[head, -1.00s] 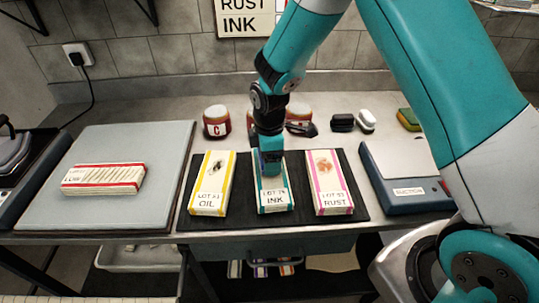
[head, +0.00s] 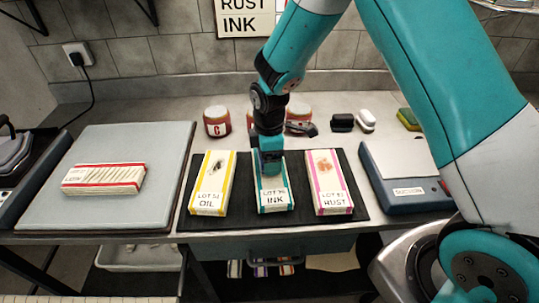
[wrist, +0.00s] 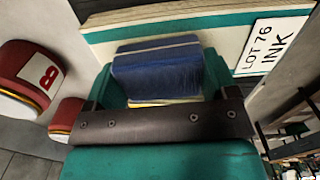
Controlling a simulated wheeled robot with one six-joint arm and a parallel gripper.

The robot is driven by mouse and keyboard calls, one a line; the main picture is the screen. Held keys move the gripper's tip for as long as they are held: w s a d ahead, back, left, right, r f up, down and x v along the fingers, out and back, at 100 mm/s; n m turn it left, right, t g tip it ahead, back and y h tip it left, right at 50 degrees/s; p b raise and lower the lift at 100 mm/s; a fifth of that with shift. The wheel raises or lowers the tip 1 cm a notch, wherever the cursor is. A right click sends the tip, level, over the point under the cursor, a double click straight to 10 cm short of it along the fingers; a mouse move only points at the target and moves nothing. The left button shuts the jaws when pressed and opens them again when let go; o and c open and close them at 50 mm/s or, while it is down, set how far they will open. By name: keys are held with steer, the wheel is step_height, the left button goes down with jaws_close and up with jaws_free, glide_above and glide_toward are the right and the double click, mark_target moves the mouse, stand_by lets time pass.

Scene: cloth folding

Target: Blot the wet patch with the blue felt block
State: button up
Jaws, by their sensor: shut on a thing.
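The blue felt block (wrist: 158,70) is held between the fingers of my gripper (wrist: 165,85), seen in the wrist view. In the head view my gripper (head: 270,163) points down over the folded cloth marked INK (head: 273,199), which has teal edges. In the wrist view the same cloth (wrist: 215,30) lies right beyond the block. The block appears to be at or very near the cloth; I cannot tell whether it touches. Any wet patch on this cloth is hidden beneath my gripper.
Cloths marked OIL (head: 208,199) and RUST (head: 332,199) lie on either side on the dark mat (head: 240,216). A red-striped cloth (head: 104,178) lies on a grey board (head: 60,215).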

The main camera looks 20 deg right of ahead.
steer(key=shift+r+p, duration=2.75)
steer(key=shift+r, duration=0.75)
steer(key=shift+f, duration=0.15)
steer(key=shift+f+b, duration=2.05)
steer(key=shift+f, duration=0.85)
steer(key=shift+f+b, duration=0.3)
steer(key=shift+f, duration=0.25)
steer(key=shift+r, duration=0.1)
steer(key=shift+r+p, duration=2.8)
steer(key=shift+r, duration=0.65)
